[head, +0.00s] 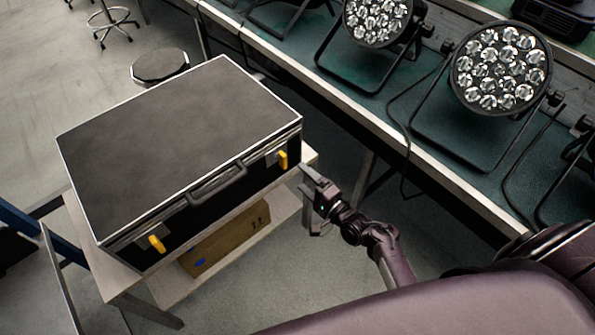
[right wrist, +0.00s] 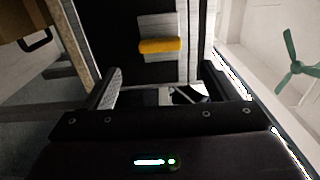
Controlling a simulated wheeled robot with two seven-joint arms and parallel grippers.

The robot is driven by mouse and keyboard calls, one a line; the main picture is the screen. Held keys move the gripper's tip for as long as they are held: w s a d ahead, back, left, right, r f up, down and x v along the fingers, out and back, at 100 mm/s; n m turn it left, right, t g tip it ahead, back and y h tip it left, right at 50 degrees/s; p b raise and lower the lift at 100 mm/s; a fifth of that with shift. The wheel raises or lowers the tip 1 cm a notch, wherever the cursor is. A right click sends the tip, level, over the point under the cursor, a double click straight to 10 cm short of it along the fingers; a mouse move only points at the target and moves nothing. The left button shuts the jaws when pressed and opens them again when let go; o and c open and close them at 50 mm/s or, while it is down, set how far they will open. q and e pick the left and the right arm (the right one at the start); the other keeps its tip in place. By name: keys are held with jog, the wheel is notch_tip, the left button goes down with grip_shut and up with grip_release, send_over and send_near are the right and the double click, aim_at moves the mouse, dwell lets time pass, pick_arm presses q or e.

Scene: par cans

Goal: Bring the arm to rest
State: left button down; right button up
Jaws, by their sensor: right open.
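My right gripper (head: 312,199) is beside the near right corner of a black flight case (head: 185,135), apart from it as far as I can tell. It is open with nothing between its fingers. In the right wrist view the open fingers (right wrist: 160,95) face the case's front, with a yellow latch (right wrist: 160,45) ahead of them. In the head view the case is closed, with yellow latches at its right (head: 282,159) and left (head: 156,243) and a handle (head: 217,184) between them. My left gripper does not show.
The case stands on a small table (head: 120,287) with a cardboard box (head: 225,240) on its lower shelf. A long green-topped bench (head: 450,150) with par cans (head: 500,68) runs along the right. A round stool (head: 160,66) stands behind the case. Open floor (head: 290,275) lies below the gripper.

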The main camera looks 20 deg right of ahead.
jog(key=shift+s+d, duration=0.1)
jog(key=shift+s, duration=0.2)
jog(key=s+a+f+n+g+h, duration=0.15)
jog(key=s+f+n+g, duration=0.3)
jog(key=s+f, duration=0.65)
jog(key=s+a+f+n+g+h, duration=0.15)
jog(key=s+f+n+g, duration=0.45)
jog(key=f, duration=0.9)
jog(key=s+d+f+n+g+h, duration=0.1)
jog(key=s+f+n, duration=0.1)
jog(key=s, duration=0.6)
jog(key=s+d+f+n+g+h, duration=0.1)
jog(key=s+f, duration=0.3)
jog(key=s, duration=0.4)
jog(key=s+d+f+n+g+h, duration=0.1)
jog(key=s+d+f+n+g, duration=0.2)
jog(key=s, duration=0.5)
jog(key=shift+f, duration=0.2)
jog(key=shift+s+g, duration=0.1)
jog(key=shift+g, duration=0.15)
